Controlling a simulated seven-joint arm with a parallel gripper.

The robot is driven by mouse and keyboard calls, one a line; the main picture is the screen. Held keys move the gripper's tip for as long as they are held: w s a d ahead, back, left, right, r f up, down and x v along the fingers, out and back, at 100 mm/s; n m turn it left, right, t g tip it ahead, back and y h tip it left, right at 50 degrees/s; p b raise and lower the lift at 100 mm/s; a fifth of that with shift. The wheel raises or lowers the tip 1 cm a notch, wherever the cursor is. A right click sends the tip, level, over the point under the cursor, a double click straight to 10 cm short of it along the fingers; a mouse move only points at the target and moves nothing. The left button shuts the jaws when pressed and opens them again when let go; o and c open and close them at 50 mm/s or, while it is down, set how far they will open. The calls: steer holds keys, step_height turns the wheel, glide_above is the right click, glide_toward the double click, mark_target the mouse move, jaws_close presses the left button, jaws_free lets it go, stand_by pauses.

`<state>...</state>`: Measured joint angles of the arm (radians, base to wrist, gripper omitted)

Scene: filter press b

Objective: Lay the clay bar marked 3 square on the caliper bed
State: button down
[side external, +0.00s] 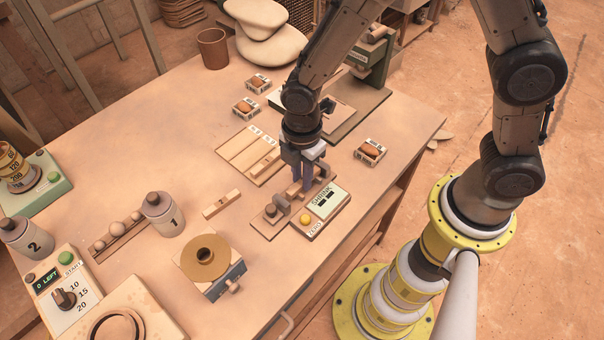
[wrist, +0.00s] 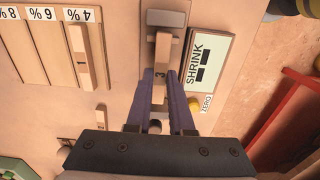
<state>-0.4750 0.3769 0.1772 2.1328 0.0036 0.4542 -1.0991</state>
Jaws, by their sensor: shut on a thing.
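The clay bar marked 3 (wrist: 160,68) is a light tan bar between my gripper's fingers (wrist: 167,92). Its number faces the wrist camera, and its long side runs roughly along the caliper, a little tilted in the wrist view. The caliper (side external: 268,226) is a tan bed with grey jaws; one dark jaw block (wrist: 166,18) shows past the bar's far end. My gripper (side external: 308,185) is shut on the bar, low over the bed in the side view. The fingers hide part of the bar, and I cannot tell whether it touches the bed.
The SHRINK display (side external: 322,208) with a yellow ZERO button stands beside the caliper. The bar marked 2 (side external: 221,204) lies on the table. The bar marked 1 (wrist: 84,55) lies on the percent-marked board (side external: 240,147). A brown-topped device (side external: 206,258) stands nearer the front.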

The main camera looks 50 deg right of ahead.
steer(key=shift+f, duration=0.2)
steer(key=c, duration=0.7)
jaws_free()
